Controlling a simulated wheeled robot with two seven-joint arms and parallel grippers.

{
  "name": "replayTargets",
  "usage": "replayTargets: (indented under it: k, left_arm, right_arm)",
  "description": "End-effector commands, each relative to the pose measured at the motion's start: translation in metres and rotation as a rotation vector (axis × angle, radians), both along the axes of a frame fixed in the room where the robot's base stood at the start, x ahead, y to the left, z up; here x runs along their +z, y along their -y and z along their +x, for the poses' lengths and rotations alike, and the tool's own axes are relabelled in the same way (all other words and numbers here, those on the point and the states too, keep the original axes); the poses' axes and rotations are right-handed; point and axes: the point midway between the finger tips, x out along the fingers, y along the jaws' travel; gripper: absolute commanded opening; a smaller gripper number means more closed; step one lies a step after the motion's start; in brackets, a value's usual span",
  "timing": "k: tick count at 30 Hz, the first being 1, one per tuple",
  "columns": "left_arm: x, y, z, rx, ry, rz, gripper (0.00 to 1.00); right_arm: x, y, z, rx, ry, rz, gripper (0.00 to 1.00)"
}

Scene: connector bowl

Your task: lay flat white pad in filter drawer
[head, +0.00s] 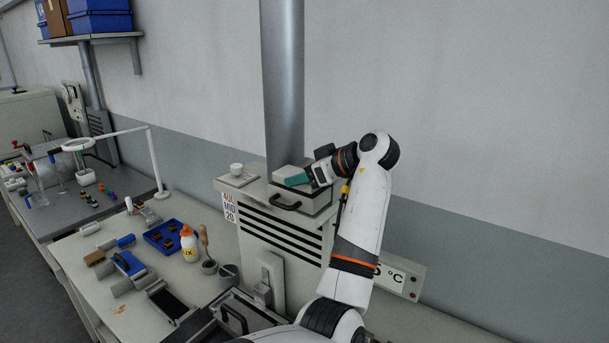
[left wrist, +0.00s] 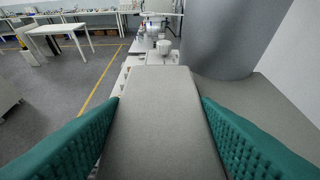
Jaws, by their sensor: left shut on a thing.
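The white pad (left wrist: 162,125) looks light grey in the left wrist view. It is a flat slab between the two teal fingers of my left gripper (left wrist: 160,130), which are shut on its sides. In the head view my left gripper (head: 296,179) is above the top of the grey machine. A pale strip of the pad (head: 287,169) shows behind a teal finger. The filter drawer (head: 310,206) with its black handle is just below the gripper. Its inside is mostly hidden, and I cannot tell whether the pad touches it. My right gripper is not in view.
A thick metal duct (head: 283,80) rises close behind the drawer. The bench at left holds a blue tray (head: 165,236), a white bottle (head: 189,243) and brushes.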

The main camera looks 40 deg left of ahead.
Motion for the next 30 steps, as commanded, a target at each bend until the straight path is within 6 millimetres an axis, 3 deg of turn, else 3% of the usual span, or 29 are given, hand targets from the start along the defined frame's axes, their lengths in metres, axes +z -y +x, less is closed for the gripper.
replayTargets:
  k: [5, 6, 10, 30]
  left_arm:
    - [0.0001, 0.0000, 0.0000, 0.000, 0.000, 0.000, 0.32]
    - [0.0001, 0.0000, 0.0000, 0.000, 0.000, 0.000, 0.60]
    - [0.0004, 0.0000, 0.0004, -0.002, 0.001, 0.001, 0.79]
    - [0.0042, 0.0015, 0.0016, -0.005, 0.009, 0.006, 0.79]
  right_arm:
    - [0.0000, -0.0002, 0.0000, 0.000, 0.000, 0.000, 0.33]
    - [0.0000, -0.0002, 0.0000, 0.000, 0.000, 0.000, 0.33]
    - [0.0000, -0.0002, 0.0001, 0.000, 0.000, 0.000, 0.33]
    - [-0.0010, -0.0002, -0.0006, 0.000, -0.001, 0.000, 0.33]
